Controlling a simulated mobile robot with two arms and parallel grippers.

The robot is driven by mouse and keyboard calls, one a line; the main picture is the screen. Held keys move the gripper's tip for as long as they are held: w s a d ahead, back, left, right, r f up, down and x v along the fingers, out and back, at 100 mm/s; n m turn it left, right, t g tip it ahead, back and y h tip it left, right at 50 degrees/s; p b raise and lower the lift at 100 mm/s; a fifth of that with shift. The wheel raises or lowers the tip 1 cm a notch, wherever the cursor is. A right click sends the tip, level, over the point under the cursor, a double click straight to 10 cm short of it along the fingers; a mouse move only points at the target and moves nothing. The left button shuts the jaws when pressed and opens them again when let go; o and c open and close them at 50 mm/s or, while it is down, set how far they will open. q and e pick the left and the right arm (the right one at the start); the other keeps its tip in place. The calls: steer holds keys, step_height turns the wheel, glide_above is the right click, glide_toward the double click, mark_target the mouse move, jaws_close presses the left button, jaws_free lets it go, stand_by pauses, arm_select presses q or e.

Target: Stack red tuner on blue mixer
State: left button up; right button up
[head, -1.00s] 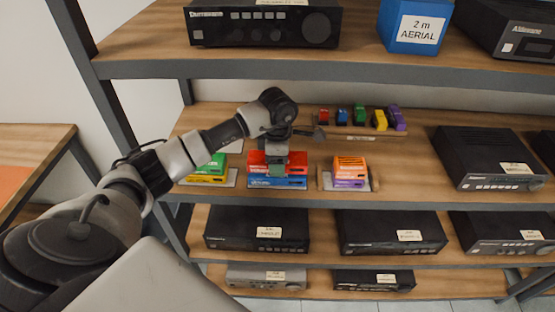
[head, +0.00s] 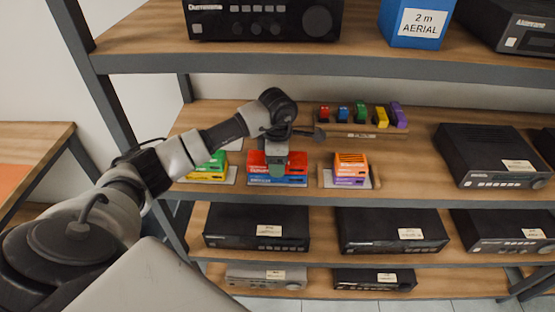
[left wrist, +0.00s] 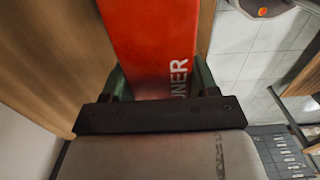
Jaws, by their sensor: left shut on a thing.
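The red tuner (head: 258,161) sits over the blue mixer (head: 278,182) on a small pad in the middle of the shelf. It looks level and lined up with the mixer; whether its full weight rests there I cannot tell. My left gripper (head: 277,171) comes down from above and is shut on the red tuner. In the left wrist view the red tuner (left wrist: 150,45) lies between the two fingers, with the letters "UNER" showing. The mixer is hidden there. My right gripper is not in view.
To the left a green unit (head: 215,163) sits on a yellow one (head: 207,176). To the right an orange unit (head: 351,160) sits on a purple one (head: 350,182). Small colored blocks (head: 360,115) stand behind. The upper shelf (head: 300,62) hangs above; black hi-fi units stand around.

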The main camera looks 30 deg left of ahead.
arm_select(q)
steer(key=o, duration=1.2)
steer(key=shift+c, duration=0.2)
step_height(320, 180, up, 8)
steer(key=shift+f+b, duration=0.2)
steer(key=shift+b, duration=0.7)
steer(key=shift+f, duration=0.1)
